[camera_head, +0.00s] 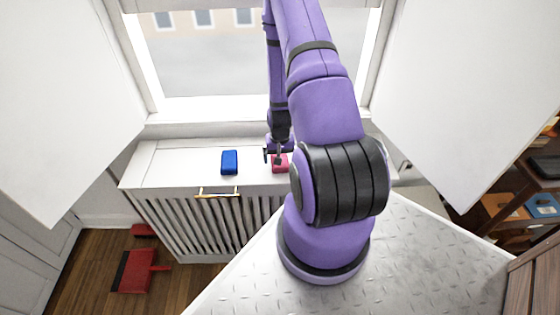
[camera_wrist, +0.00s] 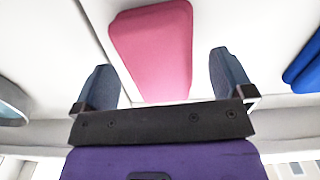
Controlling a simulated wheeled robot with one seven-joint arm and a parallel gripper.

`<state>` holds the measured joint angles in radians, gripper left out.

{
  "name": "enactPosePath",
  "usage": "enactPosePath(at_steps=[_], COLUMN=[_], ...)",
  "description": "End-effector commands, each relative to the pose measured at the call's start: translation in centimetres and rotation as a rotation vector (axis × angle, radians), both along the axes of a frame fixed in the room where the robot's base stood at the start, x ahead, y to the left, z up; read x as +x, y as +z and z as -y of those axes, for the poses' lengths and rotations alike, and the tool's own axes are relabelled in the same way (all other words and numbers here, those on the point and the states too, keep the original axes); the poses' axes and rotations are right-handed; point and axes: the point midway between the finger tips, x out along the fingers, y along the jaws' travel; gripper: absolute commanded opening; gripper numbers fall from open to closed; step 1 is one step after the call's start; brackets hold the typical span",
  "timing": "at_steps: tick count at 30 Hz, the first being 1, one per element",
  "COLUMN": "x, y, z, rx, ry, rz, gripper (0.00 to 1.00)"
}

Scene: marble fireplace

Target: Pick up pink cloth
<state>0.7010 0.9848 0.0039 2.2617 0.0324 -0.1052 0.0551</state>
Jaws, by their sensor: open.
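The pink cloth (camera_head: 281,166) lies on the white radiator cover (camera_head: 158,165) below the window, partly hidden by my arm in the head view. In the wrist view the pink cloth (camera_wrist: 155,50) is a flat, rounded block shape in front of my gripper. My gripper (camera_head: 274,158) is above the cloth. In the wrist view the two fingers of my gripper (camera_wrist: 172,78) are spread apart, with the near end of the cloth showing in the gap between them. The fingers do not visibly hold it.
A blue folded item (camera_head: 229,162) lies on the cover left of the cloth. A gold handle (camera_head: 217,193) is on the cover's front edge. A red and black object (camera_head: 137,271) lies on the wooden floor. White panels flank the window. Shelves (camera_head: 540,190) stand at the right.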

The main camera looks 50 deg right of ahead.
Motion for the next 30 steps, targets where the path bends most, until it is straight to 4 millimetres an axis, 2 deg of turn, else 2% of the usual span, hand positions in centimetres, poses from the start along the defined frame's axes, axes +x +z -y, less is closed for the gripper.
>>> enactPosePath(at_steps=[3,11,18,30], x=[-0.04,-0.01,-0.01,0.14], y=[-0.77,-0.89,-0.88,-0.64], z=[-0.04,-0.03,-0.02,0.01], rx=[0.001,0.000,0.000,-0.001], ry=[0.000,0.000,0.000,0.001], rz=[-0.001,0.000,0.000,0.001], gripper=[0.99,0.99,0.46,0.45])
